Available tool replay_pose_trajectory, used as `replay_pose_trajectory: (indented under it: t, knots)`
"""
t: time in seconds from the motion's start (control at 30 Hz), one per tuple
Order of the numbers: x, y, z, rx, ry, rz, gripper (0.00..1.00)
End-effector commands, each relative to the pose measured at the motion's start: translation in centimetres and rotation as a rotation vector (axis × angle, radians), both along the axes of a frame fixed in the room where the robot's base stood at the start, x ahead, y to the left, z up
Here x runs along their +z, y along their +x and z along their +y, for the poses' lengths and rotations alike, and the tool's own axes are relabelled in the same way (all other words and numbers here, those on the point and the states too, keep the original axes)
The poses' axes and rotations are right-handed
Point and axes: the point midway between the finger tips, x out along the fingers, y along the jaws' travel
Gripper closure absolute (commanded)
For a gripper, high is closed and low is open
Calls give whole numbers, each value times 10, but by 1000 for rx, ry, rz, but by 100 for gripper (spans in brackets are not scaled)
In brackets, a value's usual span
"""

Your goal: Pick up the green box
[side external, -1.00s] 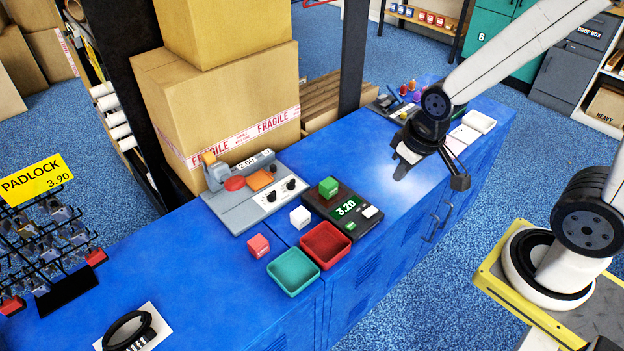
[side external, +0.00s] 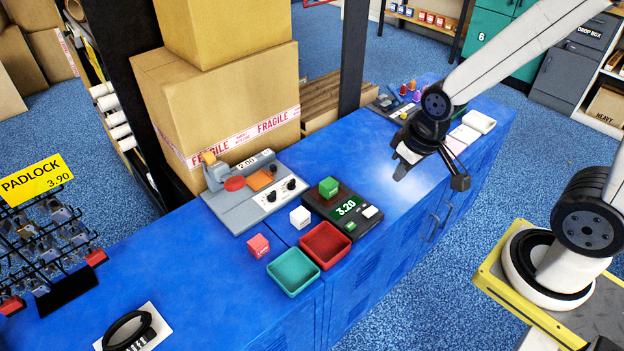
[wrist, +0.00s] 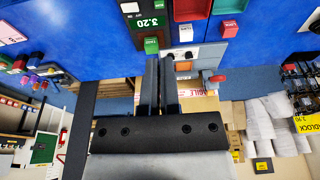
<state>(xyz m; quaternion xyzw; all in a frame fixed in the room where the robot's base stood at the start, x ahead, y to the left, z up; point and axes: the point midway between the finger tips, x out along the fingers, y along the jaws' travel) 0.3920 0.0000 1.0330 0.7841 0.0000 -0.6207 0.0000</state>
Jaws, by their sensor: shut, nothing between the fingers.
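The green box (side external: 328,187) sits on the dark scale (side external: 350,212), which reads 3.20. It also shows in the wrist view (wrist: 151,45), just beyond and a little left of the fingertips. My gripper (side external: 399,174) is above the blue counter, to the right of the scale and apart from the green box. In the wrist view my gripper (wrist: 160,58) has its two fingers close together with nothing between them.
A white box (side external: 300,217) and a red box (side external: 258,246) stand left of the scale. A red tray (side external: 325,246) and a teal tray (side external: 293,272) lie in front. A grey machine (side external: 243,208) stands behind. The blue counter under my gripper is clear.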

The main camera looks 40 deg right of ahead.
Motion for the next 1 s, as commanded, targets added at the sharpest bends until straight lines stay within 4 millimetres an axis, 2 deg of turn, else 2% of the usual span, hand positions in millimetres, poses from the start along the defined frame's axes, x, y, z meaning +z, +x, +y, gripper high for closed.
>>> replay_pose_trajectory:
  t: [0.03,0.2,0.27,0.3,0.73,0.87,1.0]
  knots:
    - [0,0,0,0,0,0,81]
    - [0,0,0,0,0,0,27]
    - [0,0,0,0,0,0,8]
    - [0,0,0,0,0,0,3]
    - [-1,6,-1,26,-5,4,3]
    - [-3,20,-2,88,-18,16,3]
    - [-8,44,-6,206,-38,37,3]
